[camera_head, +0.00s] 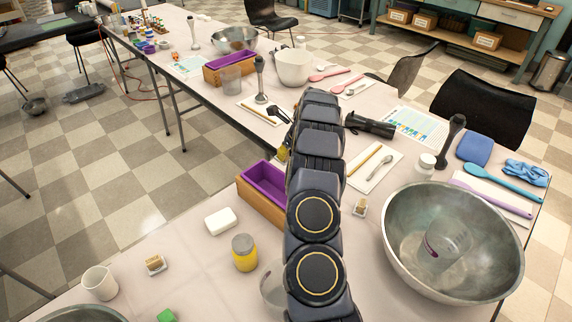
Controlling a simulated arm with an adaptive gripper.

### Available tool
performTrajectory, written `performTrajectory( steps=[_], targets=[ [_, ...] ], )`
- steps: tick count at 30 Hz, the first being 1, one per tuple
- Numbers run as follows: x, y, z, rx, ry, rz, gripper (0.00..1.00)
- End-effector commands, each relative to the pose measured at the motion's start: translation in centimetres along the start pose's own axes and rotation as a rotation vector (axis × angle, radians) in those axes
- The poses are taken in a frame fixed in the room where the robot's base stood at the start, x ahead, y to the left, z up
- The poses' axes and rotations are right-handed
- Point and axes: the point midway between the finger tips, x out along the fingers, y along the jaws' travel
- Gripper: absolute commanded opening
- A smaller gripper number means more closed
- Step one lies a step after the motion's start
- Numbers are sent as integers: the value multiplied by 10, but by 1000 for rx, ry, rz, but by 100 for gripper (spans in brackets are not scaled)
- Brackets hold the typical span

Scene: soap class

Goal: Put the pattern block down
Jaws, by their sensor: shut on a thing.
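My black arm rises through the middle of the view and bends away from the camera at its top. My gripper is hidden behind it, so its jaws and anything in them do not show. I cannot make out which thing is the pattern block. A small wooden block (155,262) sits on a white base at the lower left. A similar wooden block (360,205) sits just right of my arm. A green block (166,315) lies at the bottom edge, partly cut off.
Around my arm on the pale table (190,285) stand a purple-lined wooden mold (262,207), a yellow jar (244,253), a white soap bar (220,221), a white cup (100,282) and a large metal bowl (405,255). Clear tabletop lies at the left front.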

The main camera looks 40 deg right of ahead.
Motion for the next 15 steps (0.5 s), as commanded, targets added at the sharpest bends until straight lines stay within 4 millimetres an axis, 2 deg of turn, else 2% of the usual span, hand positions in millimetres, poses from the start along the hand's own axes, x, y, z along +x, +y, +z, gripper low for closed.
performTrajectory(
  steps=[3, 9, 15],
  targets=[
    [21, -8, 1, 0, 2, -1, 0],
    [45, -19, 5, 0, 2, 1, 0],
    [55, -25, 8, 1, 2, -1, 0]
  ],
)
